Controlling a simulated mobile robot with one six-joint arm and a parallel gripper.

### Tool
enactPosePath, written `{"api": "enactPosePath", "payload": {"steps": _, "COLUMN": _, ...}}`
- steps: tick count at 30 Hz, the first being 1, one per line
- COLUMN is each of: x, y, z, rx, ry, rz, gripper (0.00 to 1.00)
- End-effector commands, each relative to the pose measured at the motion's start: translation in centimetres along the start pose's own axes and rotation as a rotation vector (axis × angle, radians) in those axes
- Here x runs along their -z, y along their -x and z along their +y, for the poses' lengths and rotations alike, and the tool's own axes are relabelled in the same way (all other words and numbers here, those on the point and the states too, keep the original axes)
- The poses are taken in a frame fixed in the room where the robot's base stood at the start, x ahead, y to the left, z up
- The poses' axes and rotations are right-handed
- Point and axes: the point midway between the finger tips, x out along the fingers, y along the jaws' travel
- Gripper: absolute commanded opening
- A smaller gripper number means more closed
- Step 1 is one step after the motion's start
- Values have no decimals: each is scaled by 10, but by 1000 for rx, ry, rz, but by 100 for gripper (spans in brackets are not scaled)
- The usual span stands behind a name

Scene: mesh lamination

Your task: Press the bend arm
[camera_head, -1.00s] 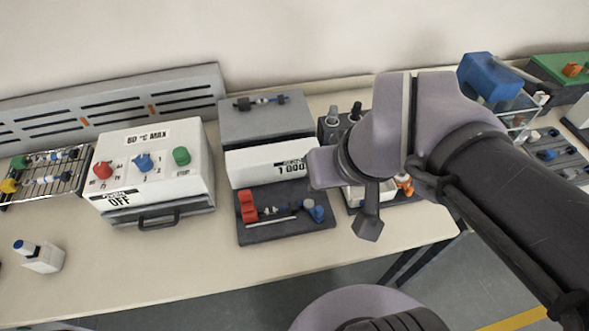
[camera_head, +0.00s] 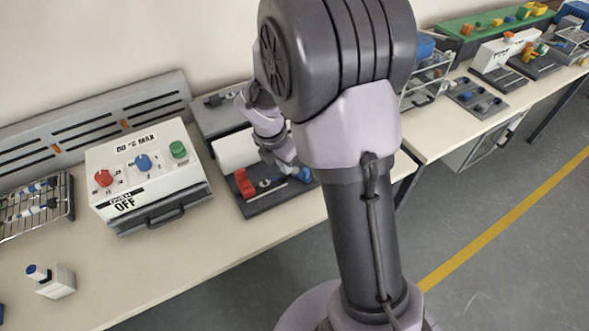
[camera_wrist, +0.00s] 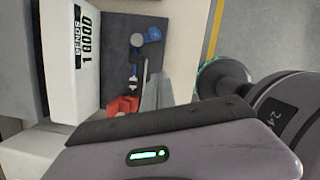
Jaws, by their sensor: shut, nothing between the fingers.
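The bend fixture is a dark plate (camera_head: 262,205) with a red block (camera_head: 243,183) at its left and a blue part (camera_head: 305,175) at its right. In the wrist view the red block (camera_wrist: 122,106) is below and the blue part (camera_wrist: 152,35) above, with a small blue and white piece (camera_wrist: 133,70) between. I cannot tell which of these is the bend arm. My gripper (camera_wrist: 157,92) is shut and empty, over the plate's edge beside the red block. In the head view my arm partly hides it; contact is unclear.
A white counter box reading "BENDS 1 GOOD" (camera_wrist: 75,60) stands behind the plate. Table before the fixture is clear.

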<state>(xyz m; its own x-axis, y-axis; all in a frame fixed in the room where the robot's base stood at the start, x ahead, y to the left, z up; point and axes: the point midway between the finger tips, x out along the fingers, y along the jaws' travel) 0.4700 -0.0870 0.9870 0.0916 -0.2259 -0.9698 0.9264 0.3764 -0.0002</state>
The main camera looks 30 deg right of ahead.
Motion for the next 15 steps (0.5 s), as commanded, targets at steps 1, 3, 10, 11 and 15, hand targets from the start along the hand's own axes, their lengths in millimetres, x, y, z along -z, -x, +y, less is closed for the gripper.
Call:
{"api": "enactPosePath", "payload": {"steps": 1, "x": 1, "y": -9, "z": 0, "rx": 2, "ry": 0, "rz": 1, "gripper": 0}}
{"api": "enactPosePath", "payload": {"steps": 3, "x": 1, "y": -23, "z": -1, "rx": 2, "ry": -2, "rz": 1, "gripper": 0}}
{"api": "enactPosePath", "payload": {"steps": 10, "x": 2, "y": -76, "z": -1, "rx": 2, "ry": -3, "rz": 2, "gripper": 0}}
{"api": "enactPosePath", "payload": {"steps": 11, "x": 2, "y": -82, "z": -1, "rx": 2, "ry": -3, "rz": 2, "gripper": 0}}
{"api": "enactPosePath", "payload": {"steps": 15, "x": -7, "y": -103, "z": 0, "rx": 0, "ry": -7, "rz": 0, "gripper": 0}}
